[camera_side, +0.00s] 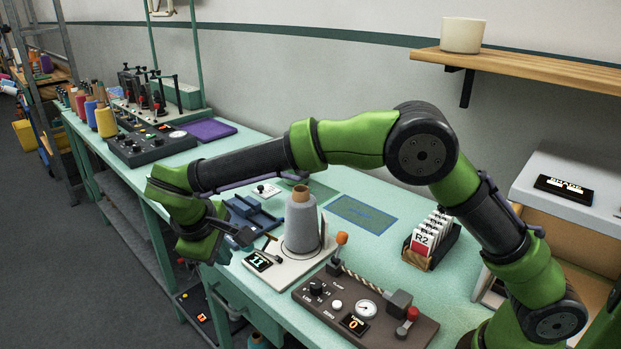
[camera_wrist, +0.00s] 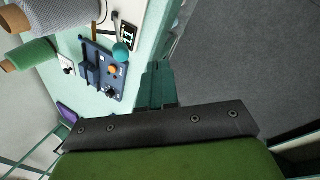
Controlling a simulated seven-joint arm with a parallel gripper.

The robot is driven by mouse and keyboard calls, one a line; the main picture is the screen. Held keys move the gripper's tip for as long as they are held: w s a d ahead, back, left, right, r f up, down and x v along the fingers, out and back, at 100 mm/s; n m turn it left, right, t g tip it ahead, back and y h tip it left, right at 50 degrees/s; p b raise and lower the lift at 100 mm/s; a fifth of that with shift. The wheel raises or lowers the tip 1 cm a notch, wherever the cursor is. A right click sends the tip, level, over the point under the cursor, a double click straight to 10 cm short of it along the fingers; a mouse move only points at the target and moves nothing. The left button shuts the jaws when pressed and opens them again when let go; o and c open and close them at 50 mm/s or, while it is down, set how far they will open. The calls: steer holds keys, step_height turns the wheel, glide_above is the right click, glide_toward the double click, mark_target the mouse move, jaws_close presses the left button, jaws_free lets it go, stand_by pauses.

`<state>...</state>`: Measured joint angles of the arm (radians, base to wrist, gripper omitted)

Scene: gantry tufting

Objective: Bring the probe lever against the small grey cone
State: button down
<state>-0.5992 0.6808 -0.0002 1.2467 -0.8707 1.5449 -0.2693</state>
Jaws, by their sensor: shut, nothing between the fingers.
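The grey cone (camera_side: 302,225) with a brown tip stands upright on a pale base in the side view. It shows partly in the wrist view (camera_wrist: 62,22), cut off at the top left. A thin dark rod with a small head, which looks like the probe lever (camera_side: 271,241), is on the base left of the cone. Its dark end also shows in the wrist view (camera_wrist: 114,16). I cannot tell whether it touches the cone. My gripper (camera_side: 243,237) is shut and empty near the bench's front edge, left of the lever. Contact with the lever is unclear.
A blue fixture (camera_wrist: 98,72) with a teal ball (camera_wrist: 121,53) sits beside the cone's base. A brown control box (camera_side: 367,310) is in front right, and a card holder (camera_side: 432,247) stands behind it. The blue-outlined mat (camera_side: 362,214) is clear.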

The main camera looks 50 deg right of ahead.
steer(key=w+d+f, duration=0.2)
steer(key=d+f, duration=0.2)
steer(key=d, duration=0.1)
steer(key=shift+w, duration=0.35)
steer(key=shift+d+r, duration=0.1)
steer(key=shift+d, duration=0.05)
steer(key=d+r+y, duration=0.4)
steer(key=d+y, duration=0.3)
steer(key=d, duration=0.3)
steer(key=shift+d+r+m, duration=0.2)
steer(key=shift+r+m, duration=0.1)
steer(key=shift+r, duration=0.1)
stand_by(0.4)
steer(key=shift+r, duration=0.15)
